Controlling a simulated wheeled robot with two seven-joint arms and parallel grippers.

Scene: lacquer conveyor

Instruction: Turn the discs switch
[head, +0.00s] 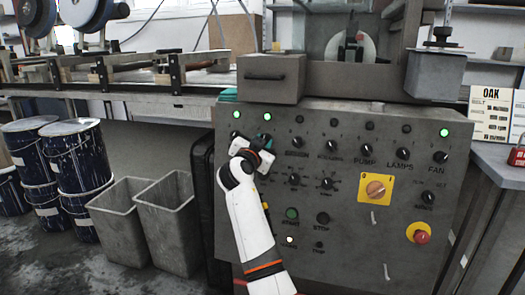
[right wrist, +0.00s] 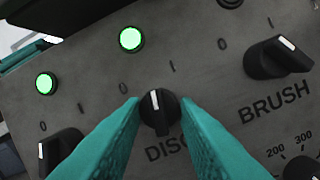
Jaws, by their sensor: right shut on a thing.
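The discs switch is a black knob (right wrist: 158,115) with a white pointer mark, on the grey control panel (head: 340,255). In the right wrist view the mark points up between the 0 and the 1 above it. The teal fingers of my right gripper (right wrist: 160,106) are shut on the knob from both sides. In the head view my right gripper (head: 262,148) is at the panel's upper left and hides most of the knob. The green lamp (right wrist: 130,38) above the discs switch is lit. My left gripper is not in view.
The brush knob (right wrist: 276,58) is to the right, under a dark lamp (right wrist: 223,43). Another knob (right wrist: 62,150) is to the left, under a lit green lamp (right wrist: 46,83). A yellow-plated rotary switch (head: 376,189) and a red button (head: 421,237) are further right. Grey bins (head: 170,225) stand left.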

